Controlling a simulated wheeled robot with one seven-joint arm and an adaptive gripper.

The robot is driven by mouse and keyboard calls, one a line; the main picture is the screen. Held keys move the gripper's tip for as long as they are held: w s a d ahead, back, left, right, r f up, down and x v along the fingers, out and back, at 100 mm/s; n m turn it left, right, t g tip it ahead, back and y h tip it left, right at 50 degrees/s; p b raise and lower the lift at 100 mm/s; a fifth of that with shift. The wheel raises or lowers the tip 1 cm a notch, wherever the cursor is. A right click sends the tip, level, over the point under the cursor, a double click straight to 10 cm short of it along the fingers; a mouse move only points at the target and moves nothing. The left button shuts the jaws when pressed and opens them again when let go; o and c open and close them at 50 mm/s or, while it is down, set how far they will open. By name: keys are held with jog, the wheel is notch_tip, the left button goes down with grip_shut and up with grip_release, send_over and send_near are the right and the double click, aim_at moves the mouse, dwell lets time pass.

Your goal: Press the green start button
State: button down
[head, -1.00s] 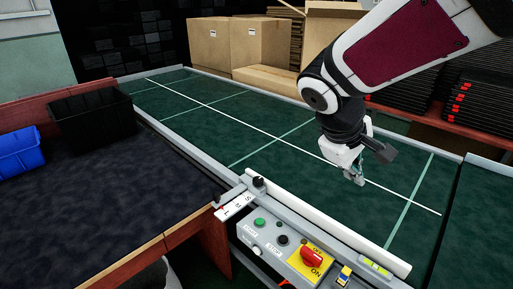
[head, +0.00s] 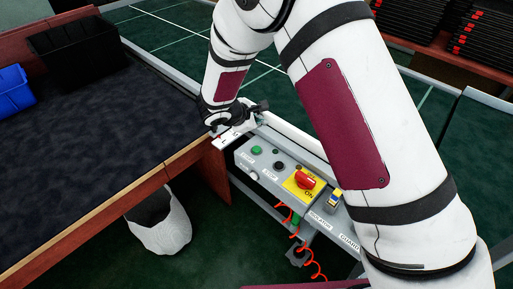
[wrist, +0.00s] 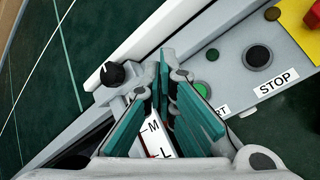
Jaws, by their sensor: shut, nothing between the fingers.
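The green start button (head: 257,150) is on the grey control panel (head: 270,178) at the conveyor's edge, left of the black stop button (head: 280,166). In the wrist view the green button (wrist: 201,89) is partly hidden behind the right finger, and its START label is mostly covered. My gripper (wrist: 172,78) is shut and empty, its teal-padded fingers close together at the tips, over the panel's left end beside the button. In the head view my gripper (head: 257,118) is partly hidden by my wrist. I cannot tell whether it touches anything.
A red switch (head: 305,180) on a yellow plate is right of the buttons. A dark table (head: 110,140) with a blue bin (head: 12,90) and black bin (head: 80,45) stands left.

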jog(key=shift+a+f, duration=0.15)
jog(key=shift+f, duration=0.05)
jog(key=b, duration=0.4)
send_over(258, 150)
notch_tip(258, 150, down, 8)
jog(key=shift+w+r, duration=0.1)
jog(key=shift+r, duration=0.15)
jog(key=shift+f, duration=0.65)
jog(key=shift+b, duration=0.35)
dwell(0.6)
jog(key=shift+f+b, duration=0.4)
